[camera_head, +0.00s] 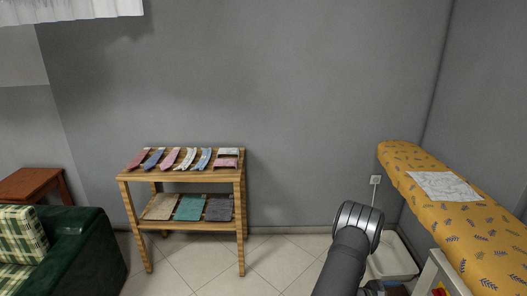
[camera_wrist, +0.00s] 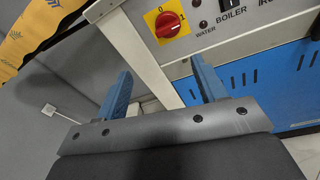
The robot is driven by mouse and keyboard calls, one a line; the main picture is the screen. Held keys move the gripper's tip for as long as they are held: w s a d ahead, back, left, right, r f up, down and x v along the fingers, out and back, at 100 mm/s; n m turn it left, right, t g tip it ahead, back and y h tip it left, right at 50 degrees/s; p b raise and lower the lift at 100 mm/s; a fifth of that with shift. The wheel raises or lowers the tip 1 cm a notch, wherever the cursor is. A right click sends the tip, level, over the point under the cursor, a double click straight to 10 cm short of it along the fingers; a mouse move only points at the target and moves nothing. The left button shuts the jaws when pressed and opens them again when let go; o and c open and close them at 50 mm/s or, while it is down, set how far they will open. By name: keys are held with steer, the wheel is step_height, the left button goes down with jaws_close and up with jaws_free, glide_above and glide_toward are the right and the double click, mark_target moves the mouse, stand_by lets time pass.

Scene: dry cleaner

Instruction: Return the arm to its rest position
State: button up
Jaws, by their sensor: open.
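My gripper (camera_wrist: 162,70) shows in the wrist view with its two blue fingers spread apart and nothing between them. It faces a grey control panel (camera_wrist: 262,32) with a red rotary switch (camera_wrist: 168,25) and the words "water" and "boiler". Whether the fingers touch anything is not clear; they look clear of the panel. In the head view my arm (camera_head: 348,255) rises from the bottom edge, right of centre, and bends at a grey joint. The gripper itself is mostly hidden there behind the arm and the bottom edge of the picture.
A yellow ironing board (camera_head: 455,225) with leaf patterns stands at the right, close to my arm, with a white patterned cloth (camera_head: 445,187) on it. A wooden shelf (camera_head: 180,176) holds ties and folded cloths. A green sofa (camera_head: 85,250) is at left. Tiled floor (camera_head: 275,262) lies open between.

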mark_target(440, 295)
steer(key=d+m+t, duration=0.1)
steer(key=d, duration=0.2)
steer(key=s+d+m+t+y, duration=0.1)
steer(key=d+m, duration=0.1)
steer(key=d, duration=0.2)
steer(key=s+d+r+m+y, duration=0.1)
steer(key=d, duration=0.2)
steer(key=shift+d+r+t, duration=0.1)
steer(key=shift+d+t, duration=0.25)
steer(key=shift+t, duration=0.05)
steer(key=shift+s+d+m+y, duration=0.3)
steer(key=shift+d+m, duration=0.2)
steer(key=shift+d, duration=0.05)
steer(key=o, duration=0.8)
steer(key=shift+c, duration=0.2)
steer(key=s+a+r+n+g+h, duration=0.1)
steer(key=s+a+n+g, duration=0.3)
steer(key=a, duration=0.7)
steer(key=s+a+n+h, duration=0.1)
steer(key=s+a+n, duration=0.3)
steer(key=a, duration=0.7)
steer(key=s+d+m, duration=0.1)
steer(key=d, duration=0.8)
steer(key=shift+f, duration=0.4)
